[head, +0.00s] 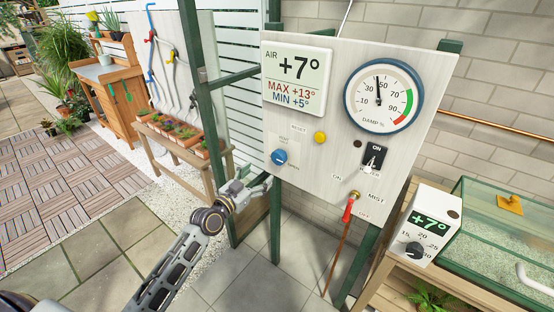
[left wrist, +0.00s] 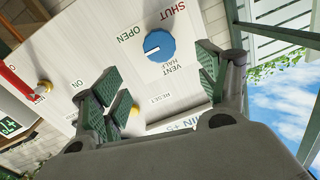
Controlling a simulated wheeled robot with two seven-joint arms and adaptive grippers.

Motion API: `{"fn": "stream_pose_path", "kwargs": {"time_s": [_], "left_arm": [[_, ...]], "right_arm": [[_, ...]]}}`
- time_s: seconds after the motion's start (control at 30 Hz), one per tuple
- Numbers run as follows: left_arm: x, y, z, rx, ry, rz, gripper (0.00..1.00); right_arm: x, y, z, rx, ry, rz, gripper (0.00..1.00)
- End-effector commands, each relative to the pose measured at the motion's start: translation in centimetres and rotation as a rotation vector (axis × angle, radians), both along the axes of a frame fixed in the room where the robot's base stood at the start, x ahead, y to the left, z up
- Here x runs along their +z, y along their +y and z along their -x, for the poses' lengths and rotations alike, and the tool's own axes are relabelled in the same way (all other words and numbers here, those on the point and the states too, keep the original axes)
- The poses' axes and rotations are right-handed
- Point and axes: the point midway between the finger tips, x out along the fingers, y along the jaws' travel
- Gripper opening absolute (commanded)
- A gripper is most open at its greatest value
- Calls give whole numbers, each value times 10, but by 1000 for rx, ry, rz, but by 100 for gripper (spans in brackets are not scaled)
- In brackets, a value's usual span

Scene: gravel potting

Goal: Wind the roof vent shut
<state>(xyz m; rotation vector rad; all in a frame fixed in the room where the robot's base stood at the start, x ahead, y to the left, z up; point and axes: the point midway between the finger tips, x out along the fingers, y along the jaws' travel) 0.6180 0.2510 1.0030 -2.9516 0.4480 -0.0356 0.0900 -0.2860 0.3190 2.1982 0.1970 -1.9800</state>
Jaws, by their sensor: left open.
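The blue vent knob (head: 280,157) is on the left side of the pale control panel (head: 330,140). In the left wrist view the knob (left wrist: 160,46) has a white mark pointing left, nearest the OPEN label (left wrist: 130,33). The SHUT label (left wrist: 172,10) is farther round, above it in that view. My left gripper (head: 262,183) is just below and left of the knob in the head view. In the left wrist view its fingers (left wrist: 163,85) are spread apart and empty, with the knob beyond them and not touched. My right gripper is not in view.
The panel also carries a yellow button (head: 320,137), a black switch (head: 375,156), a red-handled mist lever (head: 349,208) and a round damp dial (head: 383,96). Green posts (head: 275,215) hold it up. A heated propagator (head: 500,240) stands at right. Paving left of the posts is clear.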

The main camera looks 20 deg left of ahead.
Motion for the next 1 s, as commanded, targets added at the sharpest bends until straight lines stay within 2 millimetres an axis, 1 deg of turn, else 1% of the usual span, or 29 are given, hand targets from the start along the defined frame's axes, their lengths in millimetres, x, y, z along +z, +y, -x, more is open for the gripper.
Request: {"fn": "stream_pose_path", "kwargs": {"time_s": [0.47,1.0], "left_arm": [[1,-12,-37,-1,0,2,74],[1,-25,-79,0,1,2,74]], "right_arm": [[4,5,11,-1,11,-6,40],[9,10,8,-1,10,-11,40]]}}
